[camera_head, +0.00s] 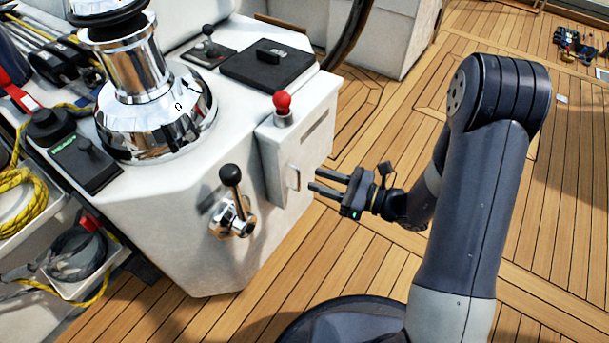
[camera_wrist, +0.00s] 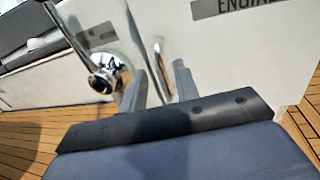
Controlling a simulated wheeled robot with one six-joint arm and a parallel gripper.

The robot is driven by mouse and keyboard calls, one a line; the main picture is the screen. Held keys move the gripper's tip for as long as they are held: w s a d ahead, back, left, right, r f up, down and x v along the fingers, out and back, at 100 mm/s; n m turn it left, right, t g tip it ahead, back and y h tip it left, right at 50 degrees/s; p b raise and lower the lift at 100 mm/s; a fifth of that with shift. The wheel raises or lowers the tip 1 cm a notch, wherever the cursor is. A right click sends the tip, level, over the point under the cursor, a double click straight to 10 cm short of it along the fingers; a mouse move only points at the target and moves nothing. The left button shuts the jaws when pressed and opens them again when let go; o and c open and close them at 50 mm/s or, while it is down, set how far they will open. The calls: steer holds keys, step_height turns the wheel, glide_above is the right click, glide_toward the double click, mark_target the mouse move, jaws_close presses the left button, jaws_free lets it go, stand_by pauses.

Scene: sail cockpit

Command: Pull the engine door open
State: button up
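The engine door (camera_head: 296,150) is a white panel on the side of the white console, with a small upright metal handle (camera_head: 294,178) near its lower left edge. It looks shut. My gripper (camera_head: 313,180) points at the handle from the right.
A chrome lever with a black knob (camera_head: 231,178) sticks out of the console left of the door. A red-knobbed control (camera_head: 283,103) stands above the door. A chrome winch (camera_head: 155,110) tops the console. The teak deck (camera_head: 400,110) to the right is mostly clear.

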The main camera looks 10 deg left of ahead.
steer(key=shift+w+a+b, duration=0.2)
steer(key=shift+w+a, duration=0.05)
steer(key=shift+a, duration=0.9)
steer(key=shift+w+a+b, duration=0.15)
steer(key=shift+w+a, duration=0.05)
steer(key=shift+a, duration=0.95)
jaws_close()
